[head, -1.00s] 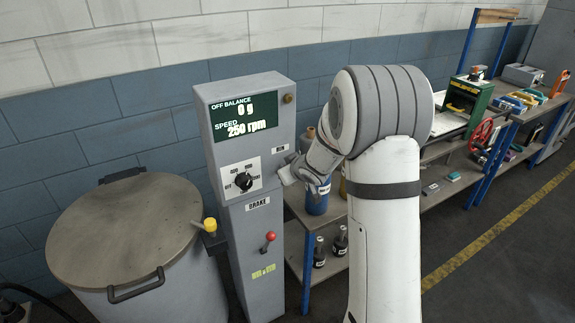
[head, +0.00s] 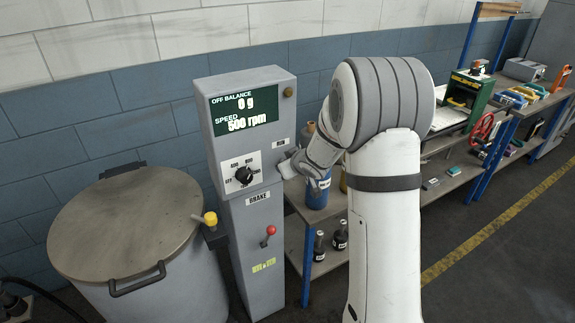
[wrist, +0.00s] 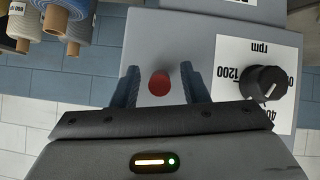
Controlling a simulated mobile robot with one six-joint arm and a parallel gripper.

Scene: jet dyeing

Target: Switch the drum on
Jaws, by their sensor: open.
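The grey control cabinet (head: 230,180) stands beside the round drum (head: 130,225), whose lid is down. The cabinet's display (head: 246,109) reads off balance 0 g and speed 500 rpm. A black speed dial (head: 243,175) sits below it on a white plate; it also shows in the wrist view (wrist: 265,83). A round red button (wrist: 158,83) shows between my gripper's fingers in the wrist view. My gripper (wrist: 160,78) is open, its fingers on either side of the button. In the head view my gripper (head: 284,168) is at the cabinet's right edge, hiding the button.
A red-tipped lever (head: 271,231) sits under the BRAKE label, lower on the cabinet. A yellow-tipped handle (head: 209,218) projects between drum and cabinet. A bench (head: 428,148) with bottles, a green machine and tools runs along the wall at right. The floor in front is clear.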

